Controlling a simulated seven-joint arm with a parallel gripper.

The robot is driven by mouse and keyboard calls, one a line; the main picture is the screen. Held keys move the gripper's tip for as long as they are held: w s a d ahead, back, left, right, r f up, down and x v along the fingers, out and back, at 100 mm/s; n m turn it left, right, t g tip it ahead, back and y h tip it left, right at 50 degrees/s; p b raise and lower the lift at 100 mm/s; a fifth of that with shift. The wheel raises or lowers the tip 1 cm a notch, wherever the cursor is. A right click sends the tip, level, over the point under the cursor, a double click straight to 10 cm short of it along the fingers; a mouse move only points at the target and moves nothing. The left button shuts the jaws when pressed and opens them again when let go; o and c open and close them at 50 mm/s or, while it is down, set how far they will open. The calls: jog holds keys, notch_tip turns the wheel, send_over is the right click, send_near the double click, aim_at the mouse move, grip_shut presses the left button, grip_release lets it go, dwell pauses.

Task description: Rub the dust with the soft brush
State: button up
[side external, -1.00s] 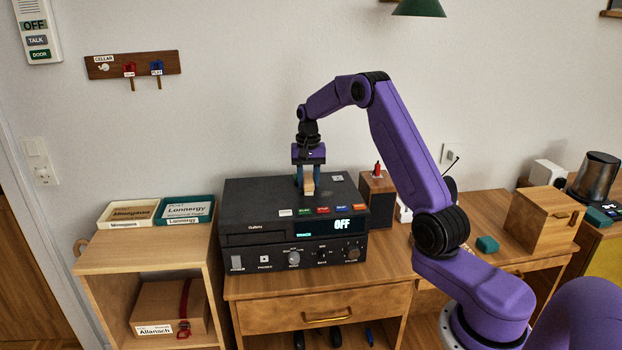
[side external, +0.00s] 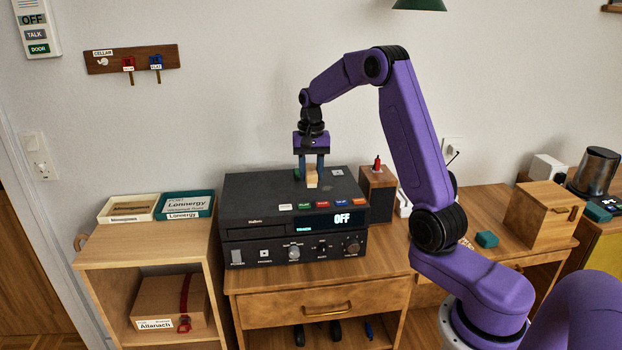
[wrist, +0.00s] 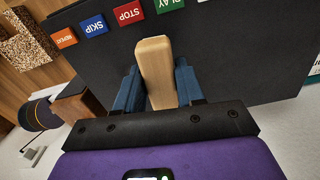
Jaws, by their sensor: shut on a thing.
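My gripper (side external: 312,163) is above the top of a black video deck (side external: 262,198) and points down. It is shut on a pale wooden block-like handle (side external: 312,178), which I take to be the soft brush. The handle also shows between the blue fingers in the wrist view (wrist: 156,70). Its bristles are not visible, and I cannot tell whether its lower end touches the deck. No dust can be made out on the deck's dark top in either view.
Coloured buttons line the deck's front edge, with STOP (wrist: 128,13) among them. A wooden speaker (side external: 378,193) with a red item on top stands close to the right. Letter trays (side external: 128,208) sit on the shelf at left. A wooden box (side external: 540,215) stands farther right.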

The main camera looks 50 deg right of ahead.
jog(key=shift+r, duration=2.05)
jog(key=shift+r, duration=0.35)
jog(key=r, duration=0.4)
jog(key=shift+s+d+r, duration=0.2)
jog(key=shift+r, duration=0.05)
jog(key=s+d, duration=0.7)
jog(key=s, duration=0.3)
jog(key=n, duration=0.1)
send_over(392, 251)
notch_tip(392, 251, down, 22)
jog(key=shift+f, duration=4.4)
jog(key=shift+f, duration=0.15)
